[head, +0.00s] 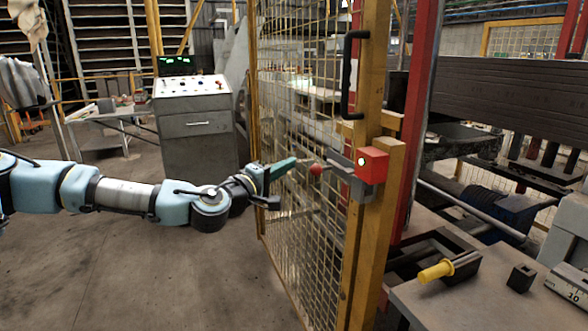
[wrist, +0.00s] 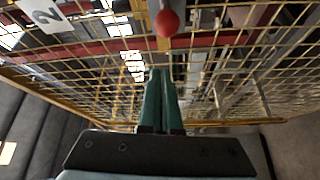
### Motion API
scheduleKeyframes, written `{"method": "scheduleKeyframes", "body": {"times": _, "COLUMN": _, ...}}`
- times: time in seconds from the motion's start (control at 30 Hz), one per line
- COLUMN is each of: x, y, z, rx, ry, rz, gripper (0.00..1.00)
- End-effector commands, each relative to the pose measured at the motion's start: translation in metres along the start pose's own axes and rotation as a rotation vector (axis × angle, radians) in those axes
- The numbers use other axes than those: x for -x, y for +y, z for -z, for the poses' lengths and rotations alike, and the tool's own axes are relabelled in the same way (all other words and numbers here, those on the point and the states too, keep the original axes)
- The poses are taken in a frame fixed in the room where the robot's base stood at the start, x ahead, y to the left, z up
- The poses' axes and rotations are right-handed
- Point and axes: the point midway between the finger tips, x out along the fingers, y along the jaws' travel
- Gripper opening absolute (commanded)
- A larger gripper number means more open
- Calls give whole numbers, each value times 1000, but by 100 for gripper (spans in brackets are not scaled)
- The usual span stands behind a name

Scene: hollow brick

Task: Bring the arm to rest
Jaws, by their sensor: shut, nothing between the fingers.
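My arm reaches in from the left in the head view, roughly level, with my gripper (head: 294,161) in front of the yellow mesh gate. Its green fingers also show in the wrist view (wrist: 161,75), pressed together with nothing between them. A red ball knob (head: 316,170) is just beyond the fingertips, close to them in the head view. In the wrist view the red knob (wrist: 167,23) is above the fingertips, apart from them.
The yellow mesh gate (head: 290,95) has a black handle (head: 347,75) and a red box (head: 371,165) on its post. A grey control cabinet (head: 197,135) stands behind my arm. A bench at right holds a yellow-handled tool (head: 436,271). Open floor (head: 130,270) lies below my arm.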

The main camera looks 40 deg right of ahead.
Motion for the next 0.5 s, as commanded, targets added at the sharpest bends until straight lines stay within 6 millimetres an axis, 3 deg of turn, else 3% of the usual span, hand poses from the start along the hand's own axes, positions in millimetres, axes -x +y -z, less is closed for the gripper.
{"method": "scheduleKeyframes", "body": {"times": 0.2, "x": 42, "y": -4, "z": 1, "rx": -1, "ry": 3, "rz": 2, "gripper": 0}}
{"method": "scheduleKeyframes", "body": {"times": 0.5, "x": 65, "y": -1, "z": 1, "rx": 0, "ry": 3, "rz": 1, "gripper": 0}}
